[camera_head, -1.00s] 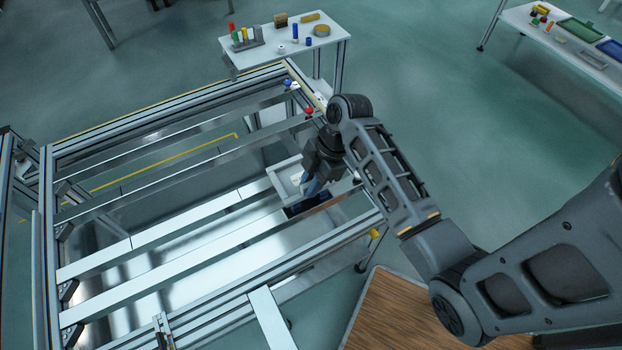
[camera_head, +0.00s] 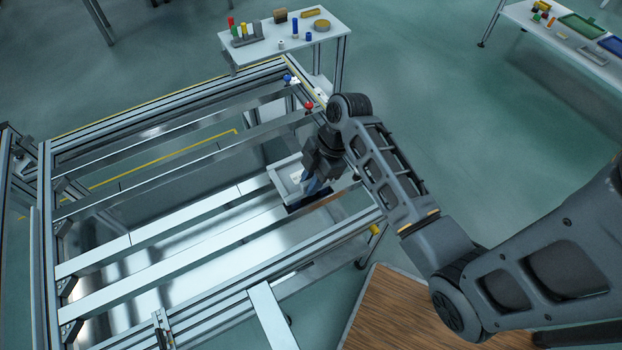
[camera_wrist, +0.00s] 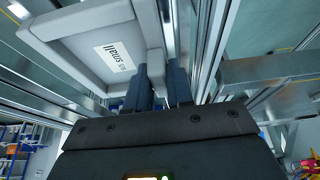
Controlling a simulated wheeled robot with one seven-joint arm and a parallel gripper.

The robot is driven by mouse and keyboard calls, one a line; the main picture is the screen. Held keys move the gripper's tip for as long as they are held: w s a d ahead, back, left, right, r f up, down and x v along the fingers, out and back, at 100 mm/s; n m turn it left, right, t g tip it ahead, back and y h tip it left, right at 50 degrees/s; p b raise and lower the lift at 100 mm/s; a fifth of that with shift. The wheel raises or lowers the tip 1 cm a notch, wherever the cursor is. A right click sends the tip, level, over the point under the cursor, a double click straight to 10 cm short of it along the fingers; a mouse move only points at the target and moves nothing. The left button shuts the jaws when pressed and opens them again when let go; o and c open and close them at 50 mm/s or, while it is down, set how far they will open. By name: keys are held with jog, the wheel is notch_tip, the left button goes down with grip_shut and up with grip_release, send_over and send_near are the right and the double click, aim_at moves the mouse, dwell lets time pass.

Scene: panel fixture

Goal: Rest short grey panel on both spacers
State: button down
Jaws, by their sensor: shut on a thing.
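The short grey panel (camera_head: 284,180) is a pale, shallow tray-like piece with a raised rim, at the right end of the frame's crossbars. In the wrist view the panel (camera_wrist: 95,45) fills the upper left and bears a white label with the word "small". My gripper (camera_head: 312,186) is at the panel's right side. Its two blue fingers (camera_wrist: 158,88) are shut on a grey tab on the panel's edge. I cannot make out the two spacers for certain, nor tell whether the panel touches anything beneath it.
An aluminium frame (camera_head: 145,120) with several long crossbars surrounds the panel. Blue and red knobs (camera_head: 309,105) sit on its far right rail. A white table (camera_head: 262,52) with small parts stands behind. A wooden surface (camera_head: 385,312) is at the front right.

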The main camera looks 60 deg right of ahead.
jog(key=shift+f, duration=0.1)
jog(key=c, duration=0.9)
grip_release()
jog(key=shift+v, duration=3.9)
